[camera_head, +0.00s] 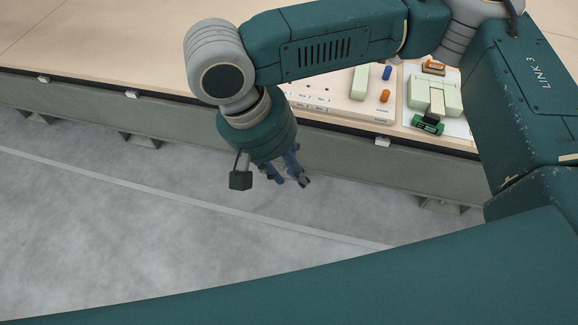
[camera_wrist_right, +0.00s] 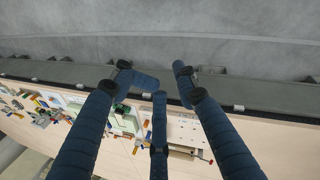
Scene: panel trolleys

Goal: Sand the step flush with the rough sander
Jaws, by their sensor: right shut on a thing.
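My right gripper (camera_head: 290,170) hangs over the floor in front of the workbench, away from the work. In the right wrist view its blue fingers (camera_wrist_right: 155,85) are bent and stand apart at the tips; I see no object between them. A pale green stepped workpiece (camera_head: 447,97) lies on a white sheet on the bench. A green and black tool (camera_head: 428,124) lies at its near edge; it also shows in the wrist view (camera_wrist_right: 121,108). An orange tool (camera_head: 434,67) lies behind the workpiece. I cannot tell which one is the rough sander. My left gripper is out of view.
A beige board with labels (camera_head: 318,102) lies left of the workpiece, bearing a pale green bar (camera_head: 360,82), a blue peg (camera_head: 387,72) and an orange peg (camera_head: 385,96). The bench front edge (camera_head: 180,108) runs across the view. The grey floor (camera_head: 130,230) before it is clear.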

